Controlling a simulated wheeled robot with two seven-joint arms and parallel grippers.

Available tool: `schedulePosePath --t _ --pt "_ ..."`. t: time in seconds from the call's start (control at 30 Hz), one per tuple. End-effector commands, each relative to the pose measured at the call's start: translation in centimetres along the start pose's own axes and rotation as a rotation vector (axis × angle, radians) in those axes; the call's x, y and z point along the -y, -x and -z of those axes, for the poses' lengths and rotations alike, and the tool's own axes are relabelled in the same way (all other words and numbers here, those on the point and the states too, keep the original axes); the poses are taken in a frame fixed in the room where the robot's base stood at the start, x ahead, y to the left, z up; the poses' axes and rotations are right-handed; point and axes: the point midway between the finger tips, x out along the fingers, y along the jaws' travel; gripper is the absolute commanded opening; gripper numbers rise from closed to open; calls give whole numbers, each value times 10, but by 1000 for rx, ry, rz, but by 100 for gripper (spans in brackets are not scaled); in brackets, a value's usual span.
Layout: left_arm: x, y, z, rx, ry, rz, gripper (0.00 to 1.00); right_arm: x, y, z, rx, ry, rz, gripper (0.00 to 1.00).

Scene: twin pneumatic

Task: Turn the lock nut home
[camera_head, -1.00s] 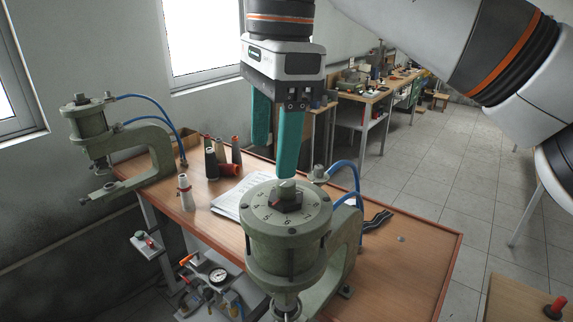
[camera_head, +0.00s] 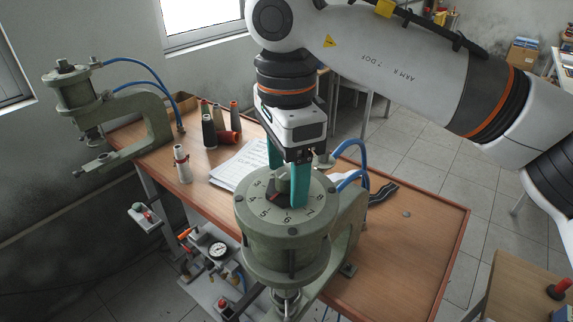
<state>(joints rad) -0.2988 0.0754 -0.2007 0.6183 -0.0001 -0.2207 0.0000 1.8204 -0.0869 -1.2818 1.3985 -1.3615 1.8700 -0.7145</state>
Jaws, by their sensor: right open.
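The near press (camera_head: 283,245) is a green cylinder with a numbered dial on top (camera_head: 262,209). The lock nut (camera_head: 278,195), dark with a red mark, sits at the dial's centre and is partly hidden by my gripper. My right gripper (camera_head: 287,188) points straight down over the dial. Its two teal fingers stand apart, one on the far side of the nut and one at its near right. I cannot tell whether the fingers touch the nut. My left gripper is not in view.
A second press (camera_head: 77,97) with blue hoses stands at the far left of the wooden table (camera_head: 425,235). A gauge (camera_head: 217,249) sits below the table's front edge.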

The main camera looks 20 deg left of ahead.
Motion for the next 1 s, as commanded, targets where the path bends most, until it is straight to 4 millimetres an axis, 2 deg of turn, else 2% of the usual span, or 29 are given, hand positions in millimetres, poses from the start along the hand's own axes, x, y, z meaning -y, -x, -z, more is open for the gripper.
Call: schedulePosePath --t 0.03,0.13,0.4,0.7,1.0 --pt "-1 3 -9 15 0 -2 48 1 -3 0 -1 2 2 69" --pt "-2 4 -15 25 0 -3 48 0 -8 0 -1 2 0 69" --pt "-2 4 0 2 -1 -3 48 0 -10 0 -1 1 -1 69" --pt "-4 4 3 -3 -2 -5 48 0 -10 0 -1 1 -1 24" --pt "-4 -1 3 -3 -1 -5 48 0 -11 0 -1 -38 -1 24"
